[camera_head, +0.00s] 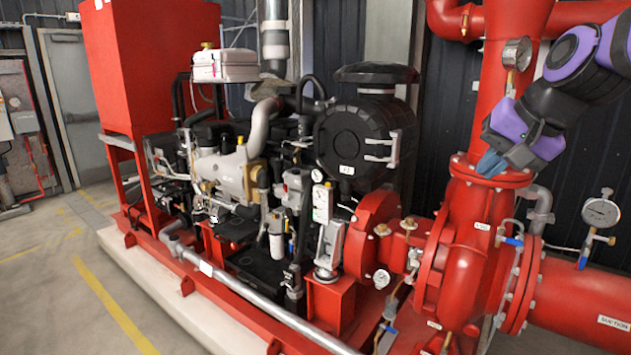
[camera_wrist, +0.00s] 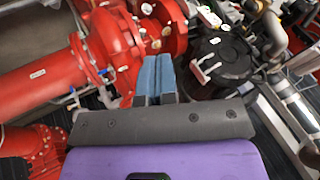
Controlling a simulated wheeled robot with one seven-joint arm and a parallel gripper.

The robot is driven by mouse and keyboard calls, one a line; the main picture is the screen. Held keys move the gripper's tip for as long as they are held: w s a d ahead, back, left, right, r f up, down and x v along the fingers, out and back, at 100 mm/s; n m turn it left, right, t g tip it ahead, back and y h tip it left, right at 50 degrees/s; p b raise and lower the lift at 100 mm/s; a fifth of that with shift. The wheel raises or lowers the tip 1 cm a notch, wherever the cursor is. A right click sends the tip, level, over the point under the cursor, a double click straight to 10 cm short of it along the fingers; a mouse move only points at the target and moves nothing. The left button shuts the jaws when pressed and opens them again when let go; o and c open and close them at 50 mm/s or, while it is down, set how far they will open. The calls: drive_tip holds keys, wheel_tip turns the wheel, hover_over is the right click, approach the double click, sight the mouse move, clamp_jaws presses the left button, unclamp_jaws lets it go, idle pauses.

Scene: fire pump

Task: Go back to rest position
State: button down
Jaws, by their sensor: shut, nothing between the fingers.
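My gripper (camera_head: 490,165) is at the upper right of the head view, at the end of my purple and black arm. Its blue fingers are together and hold nothing. They appear in front of the red flange at the foot of the vertical red pipe (camera_head: 495,100); I cannot tell the exact gap. In the wrist view my gripper (camera_wrist: 156,75) shows its two blue fingers side by side, pointing toward the red pump casing (camera_wrist: 115,45).
The black round air filter housing (camera_head: 355,140) and engine (camera_head: 225,170) stand left of my gripper. A pressure gauge (camera_head: 600,212) stands above the suction pipe (camera_head: 590,290) at right. A silver pipe (camera_head: 270,310) runs along the front. The floor at left (camera_head: 50,290) is clear.

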drive_tip(key=s+d+f+n+h, duration=0.1)
drive_tip(key=s+f+n, duration=0.1)
drive_tip(key=s, duration=0.7)
drive_tip(key=s+d+f+n+g+h, duration=0.1)
drive_tip(key=s+d+f+n+h, duration=0.1)
drive_tip(key=s, duration=0.6)
drive_tip(key=shift+s+f+n, duration=0.35)
drive_tip(key=shift+f+n, duration=0.1)
drive_tip(key=shift+n, duration=0.15)
